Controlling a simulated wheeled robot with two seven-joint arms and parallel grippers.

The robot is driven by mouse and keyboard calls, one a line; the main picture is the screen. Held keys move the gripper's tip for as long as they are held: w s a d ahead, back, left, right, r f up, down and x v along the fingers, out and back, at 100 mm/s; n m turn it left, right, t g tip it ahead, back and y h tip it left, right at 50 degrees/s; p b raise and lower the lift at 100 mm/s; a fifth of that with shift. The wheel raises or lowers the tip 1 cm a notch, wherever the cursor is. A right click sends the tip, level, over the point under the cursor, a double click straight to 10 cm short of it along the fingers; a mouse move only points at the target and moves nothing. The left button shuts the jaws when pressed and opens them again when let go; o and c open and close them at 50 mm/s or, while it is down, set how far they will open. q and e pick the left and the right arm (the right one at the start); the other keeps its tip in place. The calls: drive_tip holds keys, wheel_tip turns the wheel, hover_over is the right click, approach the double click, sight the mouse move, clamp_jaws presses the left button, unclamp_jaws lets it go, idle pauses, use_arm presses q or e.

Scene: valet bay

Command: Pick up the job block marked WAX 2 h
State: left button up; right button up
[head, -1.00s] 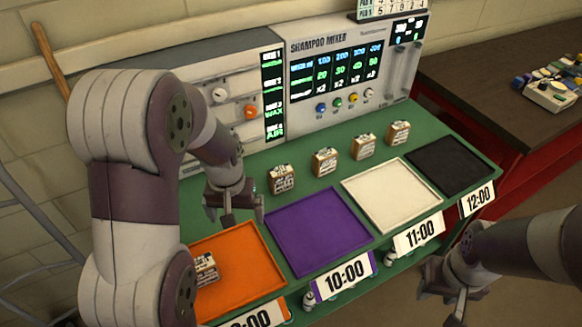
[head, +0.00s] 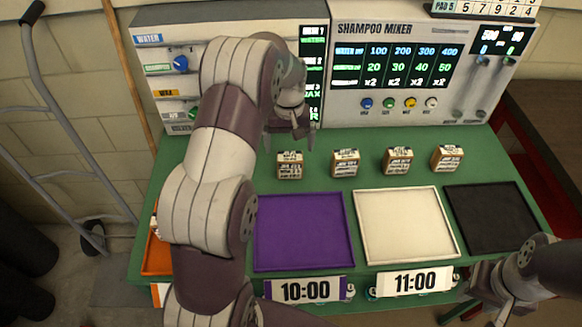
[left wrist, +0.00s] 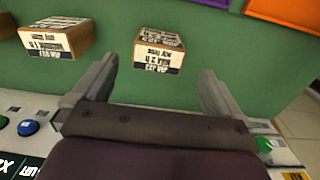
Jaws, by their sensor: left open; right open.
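Several small brown job blocks with white labels stand in a row on the green bench, behind the trays. In the head view they are the leftmost block (head: 290,166), the second (head: 345,163), the third (head: 397,161) and the rightmost (head: 446,158). Their lettering is too small to tell which reads WAX 2 h. My left gripper (head: 290,138) is open and empty, just behind and above the leftmost block. In the left wrist view a block (left wrist: 157,54) lies ahead between the open fingers (left wrist: 158,85), apart from them; another (left wrist: 57,38) is left. My right gripper (head: 474,312) is open, lower right.
The shampoo mixer panel (head: 415,75) stands close behind the blocks. In front are a purple tray (head: 303,232), a white tray (head: 407,225), a black tray (head: 490,217) and an orange tray (head: 157,258), mostly hidden by my arm. A hand truck (head: 70,130) stands left.

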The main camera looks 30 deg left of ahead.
sight(290, 156)
use_arm(q)
drive_tip(key=shift+w+d+f, duration=0.15)
drive_tip(key=shift+f, duration=0.4)
drive_tip(key=shift+w+d+f, duration=0.1)
drive_tip(key=shift+d+f, duration=0.05)
drive_tip(key=shift+f, duration=0.35)
drive_tip(key=f, duration=0.4)
drive_tip(key=shift+s+a+f+p, duration=0.1)
drive_tip(key=shift+a+p, duration=0.25)
drive_tip(key=shift+a, duration=0.05)
drive_tip(key=shift+d+f, duration=0.1)
drive_tip(key=shift+f, duration=0.15)
drive_tip(key=c, duration=1)
drive_tip(key=shift+r, duration=0.2)
drive_tip(key=shift+c, duration=0.2)
